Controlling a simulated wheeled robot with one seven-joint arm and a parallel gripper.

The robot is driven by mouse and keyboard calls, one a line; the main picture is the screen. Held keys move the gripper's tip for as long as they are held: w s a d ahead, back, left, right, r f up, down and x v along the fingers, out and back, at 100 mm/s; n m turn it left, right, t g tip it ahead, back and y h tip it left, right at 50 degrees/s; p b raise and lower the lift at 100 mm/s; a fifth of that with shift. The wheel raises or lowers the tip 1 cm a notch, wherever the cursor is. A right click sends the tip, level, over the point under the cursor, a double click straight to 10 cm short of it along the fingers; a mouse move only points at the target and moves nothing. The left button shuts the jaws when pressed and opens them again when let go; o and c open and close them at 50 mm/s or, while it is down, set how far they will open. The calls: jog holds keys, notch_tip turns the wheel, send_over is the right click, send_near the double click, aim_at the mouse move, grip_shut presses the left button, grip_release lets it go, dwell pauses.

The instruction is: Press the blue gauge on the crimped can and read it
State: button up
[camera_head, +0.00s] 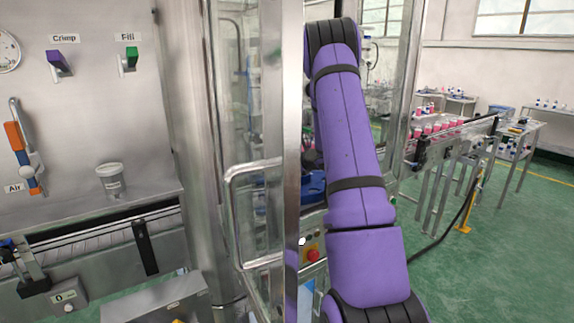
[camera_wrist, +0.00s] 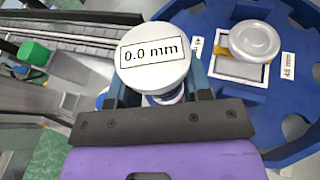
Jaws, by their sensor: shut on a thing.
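The gauge (camera_wrist: 155,72) shows in the wrist view as a round white head with a display reading "0.0 mm". My gripper (camera_wrist: 160,97) is shut on it, with one finger on each side. The gauge's lower part is mostly hidden under its head and behind the gripper's dark bar. I cannot tell whether it touches a can. No can is clearly identifiable as the crimped one. In the head view my gripper and the gauge are hidden behind the door frame and my purple arm.
A blue turntable (camera_wrist: 215,117) with round openings lies beyond the gauge. A round silvery piece (camera_wrist: 254,41) sits there in a white square beside "mm" labels. A green cap-like piece (camera_wrist: 33,52) is at left. A steel door frame (camera_head: 293,150) stands beside my arm.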

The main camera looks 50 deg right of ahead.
jog(key=shift+f, duration=0.4)
dwell(0.3)
jog(key=shift+r, duration=0.1)
jog(key=shift+r, duration=2.45)
jog(key=s+d, duration=0.2)
jog(key=s, duration=1.5)
